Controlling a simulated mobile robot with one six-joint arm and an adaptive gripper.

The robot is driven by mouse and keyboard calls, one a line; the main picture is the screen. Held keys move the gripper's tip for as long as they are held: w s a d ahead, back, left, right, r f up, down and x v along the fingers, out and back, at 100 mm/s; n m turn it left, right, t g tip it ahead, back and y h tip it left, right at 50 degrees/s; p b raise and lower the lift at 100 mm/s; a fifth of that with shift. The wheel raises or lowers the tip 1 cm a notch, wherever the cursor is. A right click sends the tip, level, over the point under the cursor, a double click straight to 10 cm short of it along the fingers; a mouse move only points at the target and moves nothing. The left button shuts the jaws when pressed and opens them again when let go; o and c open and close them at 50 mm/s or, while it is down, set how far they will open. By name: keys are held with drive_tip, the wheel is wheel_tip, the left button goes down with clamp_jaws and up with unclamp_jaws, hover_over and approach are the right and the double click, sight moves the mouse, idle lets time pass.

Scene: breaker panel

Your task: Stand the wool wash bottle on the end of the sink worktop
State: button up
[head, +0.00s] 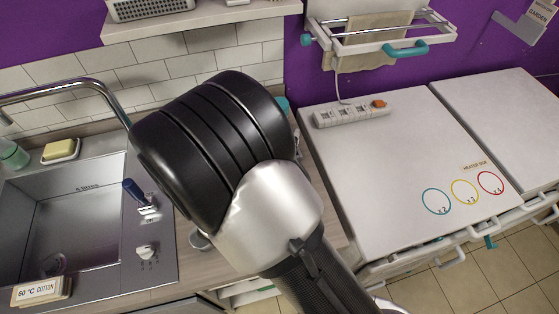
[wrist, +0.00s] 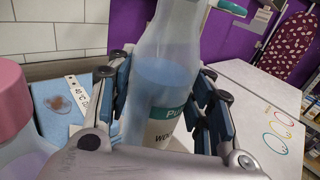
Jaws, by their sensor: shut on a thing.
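The wool wash bottle (wrist: 165,85) is clear with pale blue liquid and a white and teal label. It stands nearly upright in the wrist view, tilted slightly. My gripper (wrist: 166,72) is shut on it, with dark finger pads on both sides. The bottle's top is cut off by the frame edge, and its base is hidden behind the gripper, so I cannot tell whether it touches a surface. In the head view my black and silver arm hides the gripper and most of the bottle. The sink worktop (head: 228,284) shows at the arm's left, its right end partly covered.
The metal sink (head: 75,225) and its tap (head: 60,90) are at left. A white power strip (head: 352,114) lies on the white appliance top (head: 400,160) at right. A pink object (wrist: 12,100) and a stained blue cloth (wrist: 58,112) lie left of the bottle.

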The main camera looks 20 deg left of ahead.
drive_tip(key=shift+f+b, duration=1.05)
drive_tip(key=shift+f, duration=2.8)
drive_tip(key=shift+f, duration=0.25)
drive_tip(key=o, duration=1.1)
drive_tip(key=shift+r, duration=0.2)
drive_tip(key=shift+s+a, duration=0.1)
drive_tip(key=shift+s, duration=0.2)
drive_tip(key=s, duration=0.3)
drive_tip(key=s+a+p, duration=0.1)
drive_tip(key=s, duration=0.3)
drive_tip(key=s+a+p, duration=0.1)
drive_tip(key=s, duration=0.3)
drive_tip(key=shift+s, duration=0.15)
